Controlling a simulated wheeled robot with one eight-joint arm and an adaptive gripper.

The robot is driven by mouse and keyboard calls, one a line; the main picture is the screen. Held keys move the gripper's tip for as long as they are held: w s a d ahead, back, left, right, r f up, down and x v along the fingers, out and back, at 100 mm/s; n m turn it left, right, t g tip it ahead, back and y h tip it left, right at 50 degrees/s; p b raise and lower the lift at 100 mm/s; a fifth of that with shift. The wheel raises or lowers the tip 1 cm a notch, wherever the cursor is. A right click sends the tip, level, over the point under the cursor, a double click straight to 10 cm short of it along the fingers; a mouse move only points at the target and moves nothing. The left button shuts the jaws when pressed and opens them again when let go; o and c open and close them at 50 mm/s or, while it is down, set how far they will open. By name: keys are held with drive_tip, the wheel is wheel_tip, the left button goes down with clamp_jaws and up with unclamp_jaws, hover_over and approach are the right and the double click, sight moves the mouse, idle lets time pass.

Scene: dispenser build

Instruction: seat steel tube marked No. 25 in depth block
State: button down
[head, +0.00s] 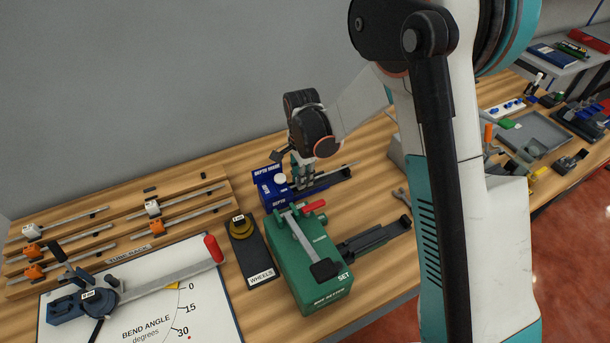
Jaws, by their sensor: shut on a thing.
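My gripper (303,182) points down beside the blue depth block (266,186), which carries "DEPTH" lettering. It is shut on a thin steel tube (343,168), whose far end sticks out to the right above a dark cradle (330,181). The tube's left end is hidden by my gripper and the block, so I cannot tell whether it is inside the block or just in front of it. The No. 25 mark is too small to read on this tube.
The green machine (318,266) with a red-handled lever stands close in front of the block. A wheels stand (250,252) is to its left. The tube rack (120,232) holds several tubes. A bend-angle board (160,310) lies front left. A spanner (401,197) lies right.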

drive_tip(key=shift+s+a, duration=0.1)
drive_tip(key=shift+a, duration=0.15)
drive_tip(key=c, duration=1.1)
unclamp_jaws()
drive_tip(key=shift+r, duration=0.1)
drive_tip(key=shift+r+p, duration=1.75)
drive_tip(key=shift+r, duration=1.7)
